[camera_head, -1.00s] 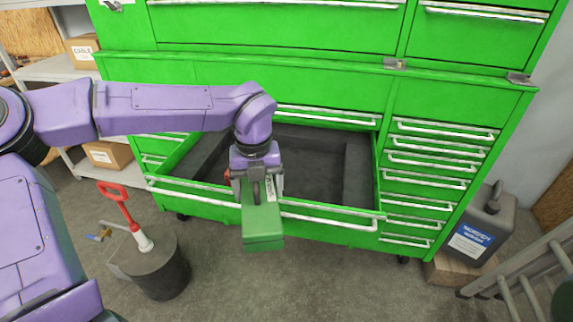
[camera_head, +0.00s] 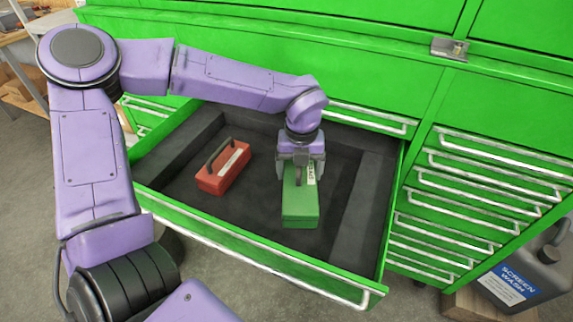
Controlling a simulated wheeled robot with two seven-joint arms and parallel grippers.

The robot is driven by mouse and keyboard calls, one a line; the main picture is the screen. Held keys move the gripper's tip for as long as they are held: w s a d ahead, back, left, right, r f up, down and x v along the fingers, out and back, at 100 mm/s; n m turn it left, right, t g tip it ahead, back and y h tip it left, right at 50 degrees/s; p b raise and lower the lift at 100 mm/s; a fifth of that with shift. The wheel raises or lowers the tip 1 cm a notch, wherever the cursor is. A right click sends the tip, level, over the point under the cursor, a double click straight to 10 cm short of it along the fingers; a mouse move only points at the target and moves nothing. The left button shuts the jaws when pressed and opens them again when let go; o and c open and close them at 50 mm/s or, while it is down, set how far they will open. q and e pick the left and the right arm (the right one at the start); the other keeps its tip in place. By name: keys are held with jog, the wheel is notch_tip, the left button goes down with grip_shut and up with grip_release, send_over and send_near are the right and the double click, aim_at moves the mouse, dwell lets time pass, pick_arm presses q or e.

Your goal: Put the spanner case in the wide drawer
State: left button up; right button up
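The wide drawer (camera_head: 262,249) of the green cabinet is pulled open, with a dark lined inside. A green case with a white label (camera_head: 300,207) is over the drawer's floor, right of its middle; I cannot tell whether it touches the floor. My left gripper (camera_head: 300,172) is at the far end of this case, its fingers on either side of the handle area, and appears shut on it. A red case with a dark handle and a white label (camera_head: 222,172) lies in the drawer to the left, apart from the green one. My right gripper is not in view.
Narrow closed drawers (camera_head: 480,200) with metal handles line the cabinet's right side. A grey screen wash container (camera_head: 525,275) stands at the lower right. The drawer floor is free between the two cases and in front of the red one.

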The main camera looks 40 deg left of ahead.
aim_at(300, 169)
pick_arm(q)
notch_tip(300, 169, down, 6)
jog(key=shift+s+f, duration=0.1)
jog(key=shift+s, duration=0.05)
jog(key=shift+f, duration=0.15)
jog(key=o, duration=1.2)
jog(key=shift+o, duration=0.2)
notch_tip(300, 169, up, 12)
jog(key=shift+r, duration=0.2)
